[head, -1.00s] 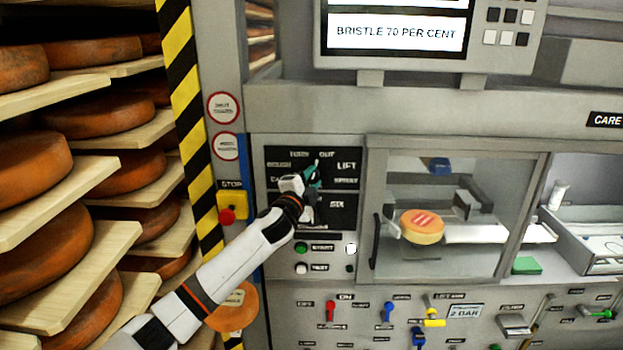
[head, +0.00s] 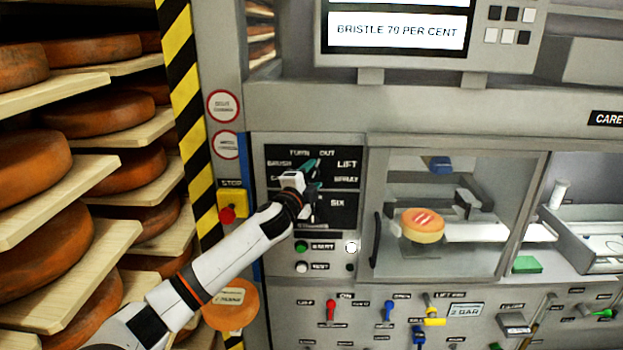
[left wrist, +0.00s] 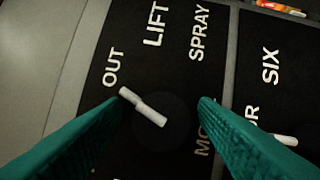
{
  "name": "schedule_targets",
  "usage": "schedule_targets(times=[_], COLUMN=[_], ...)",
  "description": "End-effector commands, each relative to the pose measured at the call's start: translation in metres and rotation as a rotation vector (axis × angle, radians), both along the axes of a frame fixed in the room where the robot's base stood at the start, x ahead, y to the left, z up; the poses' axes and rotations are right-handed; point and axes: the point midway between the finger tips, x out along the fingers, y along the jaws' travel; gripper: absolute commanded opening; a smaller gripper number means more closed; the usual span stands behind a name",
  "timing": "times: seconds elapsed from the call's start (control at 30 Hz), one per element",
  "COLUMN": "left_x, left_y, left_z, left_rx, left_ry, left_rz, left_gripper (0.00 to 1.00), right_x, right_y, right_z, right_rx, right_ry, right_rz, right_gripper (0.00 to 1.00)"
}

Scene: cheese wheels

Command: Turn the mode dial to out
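The mode dial shows in the left wrist view as a dark round knob with a white pointer bar (left wrist: 144,107) on a black panel. The pointer slants up and left, its outer end close below the OUT label (left wrist: 112,66); I cannot tell if it lines up exactly. My left gripper (left wrist: 162,101) is open, its teal fingers on either side of the pointer. The left finger's tip is very near the pointer's outer end; contact is unclear. In the head view my left gripper (head: 313,174) covers the dial on the panel (head: 340,160). My right gripper is not in view.
A yellow stop box with a red button (head: 227,215) is left of the panel. Green (head: 301,246) and white (head: 301,267) buttons sit below it. A glazed cabinet with a cheese wheel (head: 422,226) is to the right. Cheese shelves (head: 60,180) stand at left.

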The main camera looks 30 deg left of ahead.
Motion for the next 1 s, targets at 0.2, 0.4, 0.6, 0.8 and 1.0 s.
schedule_targets(times=[0.2, 0.4, 0.6, 0.8, 1.0], left_x=[-0.001, -0.016, -0.054, -0.091, -0.113], left_y=[-0.001, -0.003, -0.009, -0.016, -0.018], left_z=[-0.001, -0.006, -0.011, -0.013, -0.012], left_rx=[-0.001, 0.002, 0.003, 0.004, 0.000], left_ry=[0.002, 0.001, 0.003, 0.002, 0.003], left_rz=[-0.001, -0.001, -0.002, -0.003, -0.001], left_gripper=[0.54, 0.54, 0.54, 0.54, 0.54], right_x=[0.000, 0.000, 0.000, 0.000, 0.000], right_y=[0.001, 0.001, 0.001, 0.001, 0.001], right_z=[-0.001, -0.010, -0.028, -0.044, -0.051], right_rx=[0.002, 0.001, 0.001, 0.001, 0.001], right_ry=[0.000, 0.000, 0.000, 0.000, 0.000], right_rz=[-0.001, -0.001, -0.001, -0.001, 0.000], right_gripper=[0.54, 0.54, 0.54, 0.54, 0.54])
